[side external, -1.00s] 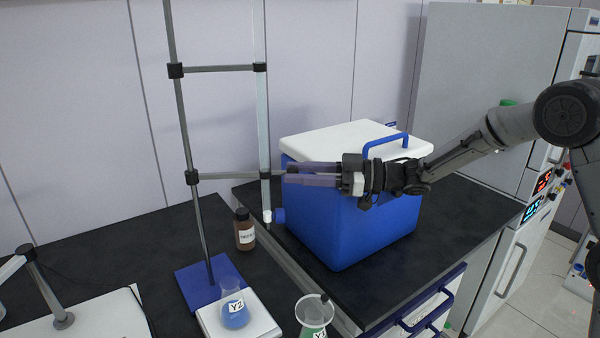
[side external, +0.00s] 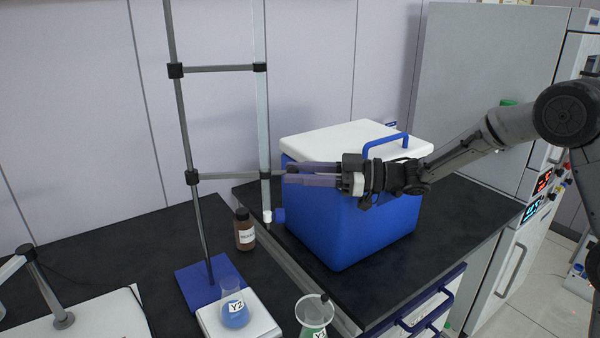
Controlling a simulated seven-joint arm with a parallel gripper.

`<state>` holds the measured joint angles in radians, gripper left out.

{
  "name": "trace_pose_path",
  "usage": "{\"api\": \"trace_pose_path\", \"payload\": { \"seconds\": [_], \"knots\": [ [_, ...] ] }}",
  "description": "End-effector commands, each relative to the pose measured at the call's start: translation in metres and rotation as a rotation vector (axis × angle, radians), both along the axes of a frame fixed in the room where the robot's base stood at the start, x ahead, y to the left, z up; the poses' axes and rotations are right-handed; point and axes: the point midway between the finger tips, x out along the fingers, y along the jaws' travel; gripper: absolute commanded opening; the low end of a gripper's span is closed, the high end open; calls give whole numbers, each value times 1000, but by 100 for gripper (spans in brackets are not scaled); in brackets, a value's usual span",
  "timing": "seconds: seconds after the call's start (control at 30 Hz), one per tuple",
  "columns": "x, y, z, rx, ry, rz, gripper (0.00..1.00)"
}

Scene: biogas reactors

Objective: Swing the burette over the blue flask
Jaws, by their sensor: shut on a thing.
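The burette (side external: 261,110) is a tall clear tube, upright, held by two clamp arms on a grey stand rod (side external: 185,125) with a blue base (side external: 200,286). The blue flask (side external: 236,314), labelled Y2, holds blue liquid and stands on a white balance (side external: 262,329). My gripper (side external: 288,173) reaches in from the right, shut on the end of the lower clamp arm (side external: 235,176), just right of the burette. The exact contact is small and partly hidden.
A brown bottle (side external: 244,232) stands between the stand and the burette tip. A green flask (side external: 313,312) stands right of the balance. A blue cooler (side external: 350,225) with a white lid is behind and below my gripper.

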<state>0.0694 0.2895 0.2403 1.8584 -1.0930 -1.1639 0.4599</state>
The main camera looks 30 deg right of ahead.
Motion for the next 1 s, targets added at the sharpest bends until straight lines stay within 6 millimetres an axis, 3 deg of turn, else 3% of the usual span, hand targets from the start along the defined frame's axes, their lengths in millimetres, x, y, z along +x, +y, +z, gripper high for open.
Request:
{"api": "trace_pose_path", "payload": {
  "seconds": [0.37,1.0],
  "knots": [
    [-8,5,0,0,1,-37,0],
    [-57,46,-1,-2,3,-326,0]
  ]
}}
